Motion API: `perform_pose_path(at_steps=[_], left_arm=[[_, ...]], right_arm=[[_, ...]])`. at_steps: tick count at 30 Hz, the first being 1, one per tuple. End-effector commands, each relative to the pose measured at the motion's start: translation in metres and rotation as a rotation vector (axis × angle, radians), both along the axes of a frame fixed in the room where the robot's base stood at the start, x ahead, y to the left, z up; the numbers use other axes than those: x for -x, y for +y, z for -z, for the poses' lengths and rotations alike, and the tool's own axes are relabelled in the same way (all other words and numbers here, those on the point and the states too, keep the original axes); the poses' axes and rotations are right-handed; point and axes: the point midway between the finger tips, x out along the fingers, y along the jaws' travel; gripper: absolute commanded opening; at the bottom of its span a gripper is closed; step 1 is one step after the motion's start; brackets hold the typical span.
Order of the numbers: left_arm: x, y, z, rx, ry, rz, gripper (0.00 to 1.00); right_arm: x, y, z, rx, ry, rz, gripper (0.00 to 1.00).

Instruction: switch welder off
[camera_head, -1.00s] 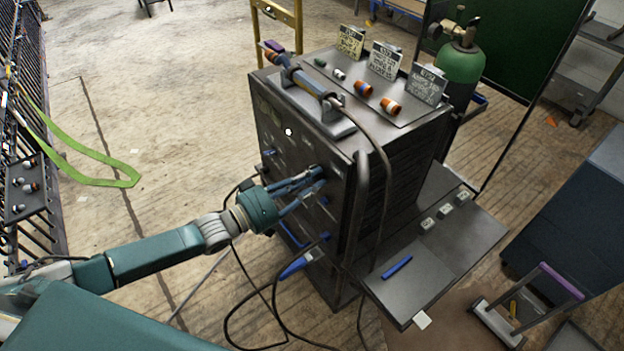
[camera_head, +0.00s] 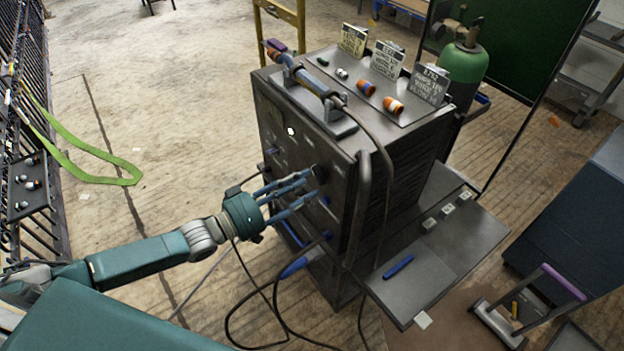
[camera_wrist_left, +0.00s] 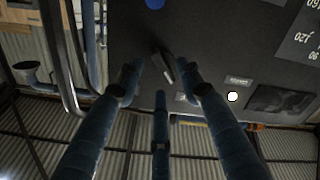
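The welder (camera_head: 405,185) is a dark box-shaped machine in the middle of the head view, with its control panel facing left. My left gripper (camera_head: 295,192) points at this panel, its blue fingers spread and empty. In the left wrist view the gripper (camera_wrist_left: 163,85) has its fingers apart, with a dark lever-like switch (camera_wrist_left: 163,66) on the panel between and just beyond the tips. Whether a fingertip touches it I cannot tell. A dark round knob (camera_head: 319,172) shows near the fingertips in the head view. My right gripper is not in view.
A torch (camera_head: 305,80) rests on the welder's top beside small nozzles and label cards. A side shelf (camera_head: 440,260) holds a blue pen (camera_head: 398,267). Cables hang below the panel (camera_head: 270,305). A green gas cylinder (camera_head: 463,65) stands behind.

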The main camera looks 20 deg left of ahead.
Motion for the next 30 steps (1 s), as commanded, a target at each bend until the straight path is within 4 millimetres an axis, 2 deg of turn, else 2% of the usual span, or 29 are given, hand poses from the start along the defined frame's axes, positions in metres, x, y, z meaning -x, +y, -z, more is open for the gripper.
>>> perform_pose_path(at_steps=[1,6,12,30], left_arm=[[0.011,0.009,0.001,-0.003,0.004,0.000,0.37],[0.039,0.030,0.002,-0.002,0.005,0.000,0.37],[0.059,0.046,0.001,-0.001,0.002,0.001,0.37],[0.064,0.050,0.000,0.000,0.000,0.000,0.37]], right_arm=[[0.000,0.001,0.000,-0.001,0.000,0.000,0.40],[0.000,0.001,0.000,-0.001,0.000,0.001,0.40],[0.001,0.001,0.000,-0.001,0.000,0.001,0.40],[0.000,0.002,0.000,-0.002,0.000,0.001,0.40]])
